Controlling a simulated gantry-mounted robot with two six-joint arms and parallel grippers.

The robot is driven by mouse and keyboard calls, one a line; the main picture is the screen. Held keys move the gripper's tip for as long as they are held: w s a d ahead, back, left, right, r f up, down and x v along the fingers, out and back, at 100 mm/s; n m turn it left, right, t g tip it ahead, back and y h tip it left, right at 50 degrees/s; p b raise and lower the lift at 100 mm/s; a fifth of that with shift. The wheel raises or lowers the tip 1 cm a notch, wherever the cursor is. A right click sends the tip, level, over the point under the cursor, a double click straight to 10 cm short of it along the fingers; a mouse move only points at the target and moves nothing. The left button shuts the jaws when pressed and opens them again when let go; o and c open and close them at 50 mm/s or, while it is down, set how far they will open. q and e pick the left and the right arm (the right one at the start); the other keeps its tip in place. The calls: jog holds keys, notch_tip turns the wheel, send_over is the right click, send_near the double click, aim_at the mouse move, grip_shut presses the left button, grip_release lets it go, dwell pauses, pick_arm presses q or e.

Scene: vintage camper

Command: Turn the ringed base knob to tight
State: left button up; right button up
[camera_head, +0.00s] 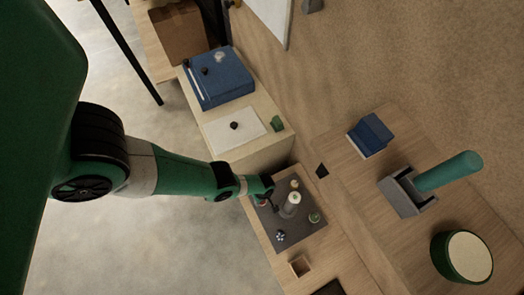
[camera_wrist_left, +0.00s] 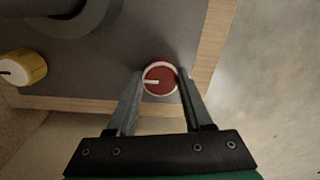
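The ringed base knob (camera_wrist_left: 160,78) is red with a white ring and a white pointer line. In the left wrist view its pointer points left. It sits near the edge of a dark grey base plate (camera_head: 294,238), which carries a grey upright post with a pale top (camera_head: 292,199). My left gripper (camera_wrist_left: 161,72) reaches over the knob, with one fingertip against each side of it. In the head view the gripper (camera_head: 264,198) partly covers the knob. No tight mark is legible. My right gripper is not in view.
A yellow knob (camera_wrist_left: 22,68) lies left of the red one in the wrist view. Green (camera_head: 314,217) and blue-white (camera_head: 280,236) knobs sit on the same plate. A small wooden box (camera_head: 300,266) is nearby. A grey holder (camera_head: 402,194) with a teal cylinder stands right.

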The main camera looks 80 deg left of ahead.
pick_arm(q)
grip_shut()
